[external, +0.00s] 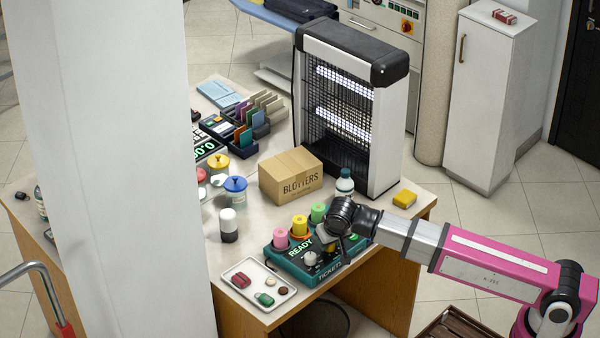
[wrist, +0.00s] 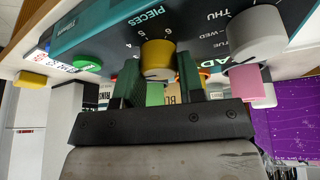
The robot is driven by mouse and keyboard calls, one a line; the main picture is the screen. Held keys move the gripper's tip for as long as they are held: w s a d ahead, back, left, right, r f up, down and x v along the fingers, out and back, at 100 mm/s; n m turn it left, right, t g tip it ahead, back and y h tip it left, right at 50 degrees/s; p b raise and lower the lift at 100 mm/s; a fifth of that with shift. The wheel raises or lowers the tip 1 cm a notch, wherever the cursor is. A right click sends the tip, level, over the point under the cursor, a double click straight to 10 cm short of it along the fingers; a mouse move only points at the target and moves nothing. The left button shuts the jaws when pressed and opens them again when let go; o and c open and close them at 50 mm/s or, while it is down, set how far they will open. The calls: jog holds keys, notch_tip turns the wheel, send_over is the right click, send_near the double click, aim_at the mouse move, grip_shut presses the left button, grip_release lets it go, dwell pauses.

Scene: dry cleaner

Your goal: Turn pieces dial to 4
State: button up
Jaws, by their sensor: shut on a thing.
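The pieces dial is a yellow knob (wrist: 158,50) on the dark face of a teal ticket machine (wrist: 95,28), below the word PIECES in the wrist view. Small numbers, among them 4, 5 and 6, stand around it; I cannot read which one it points at. My gripper (wrist: 158,68) has its green fingers on either side of the knob and is shut on it.
A white day dial (wrist: 257,38) is close beside my gripper. A tray of small items (external: 246,294), a blotters box (external: 291,175), a bottle (external: 344,185) and a yellow block (external: 404,198) are nearby.

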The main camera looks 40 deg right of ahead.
jog(key=m+g+h, duration=0.1)
jog(key=m, duration=0.3)
jog(key=shift+w, duration=0.1)
jog(key=shift+m+g+h, duration=0.4)
jog(key=shift+m+h, duration=0.2)
jog(key=shift+m, duration=1.1)
jog(key=o, duration=0.9)
jog(key=shift+a+r, duration=0.1)
jog(key=v, duration=1)
jog(key=shift+r, duration=0.3)
